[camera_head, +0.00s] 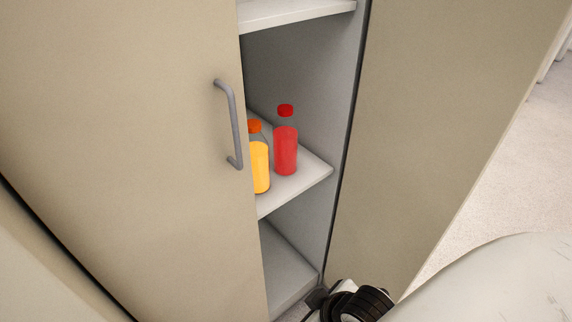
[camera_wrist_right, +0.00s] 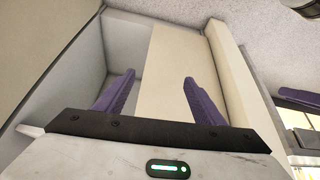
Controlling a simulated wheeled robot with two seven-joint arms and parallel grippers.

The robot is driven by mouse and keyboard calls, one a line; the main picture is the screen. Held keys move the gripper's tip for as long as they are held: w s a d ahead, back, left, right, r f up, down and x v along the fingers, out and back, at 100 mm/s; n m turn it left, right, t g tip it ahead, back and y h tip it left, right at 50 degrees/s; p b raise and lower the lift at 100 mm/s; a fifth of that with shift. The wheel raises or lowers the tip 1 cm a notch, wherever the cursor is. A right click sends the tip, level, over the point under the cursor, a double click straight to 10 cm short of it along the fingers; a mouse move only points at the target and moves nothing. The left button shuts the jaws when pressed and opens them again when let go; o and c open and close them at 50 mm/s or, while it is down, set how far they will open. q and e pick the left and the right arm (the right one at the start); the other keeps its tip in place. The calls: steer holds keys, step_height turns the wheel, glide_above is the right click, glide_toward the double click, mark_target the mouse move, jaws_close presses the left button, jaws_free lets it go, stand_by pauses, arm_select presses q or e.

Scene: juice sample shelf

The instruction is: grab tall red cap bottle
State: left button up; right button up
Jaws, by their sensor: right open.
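A tall bottle with a red cap and red juice (camera_head: 286,150) stands upright on the middle shelf of the cabinet in the head view. A bottle with an orange cap and yellow-orange juice (camera_head: 260,165) stands just to its left, partly hidden by the door's edge. My right gripper shows in the wrist view (camera_wrist_right: 160,90), its two purple fingers wide apart with nothing between them. In the head view a dark part of my right arm is at the bottom, below and right of the shelf, well apart from the bottles. No bottle shows in the wrist view. My left gripper is not in view.
A beige door (camera_head: 130,130) with a grey handle (camera_head: 231,125) covers the cabinet's left side. Another beige panel (camera_head: 430,110) bounds the opening on the right. The middle shelf (camera_head: 305,188) has bare room in front of the red bottle. An upper shelf (camera_head: 290,14) is above.

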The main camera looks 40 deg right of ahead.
steer(key=w+d+r, duration=0.2)
steer(key=m+t+h, duration=0.4)
steer(key=t, duration=0.8)
glide_toward(291, 152)
steer(key=w, duration=0.3)
steer(key=shift+h, duration=0.3)
steer(key=x, duration=0.5)
steer(key=shift+s+d, duration=0.1)
steer(key=x, duration=0.6)
steer(key=shift+b, duration=0.3)
steer(key=shift+s, duration=0.1)
steer(key=c, duration=1)
steer(key=shift+r, duration=0.15)
steer(key=shift+c, duration=1.3)
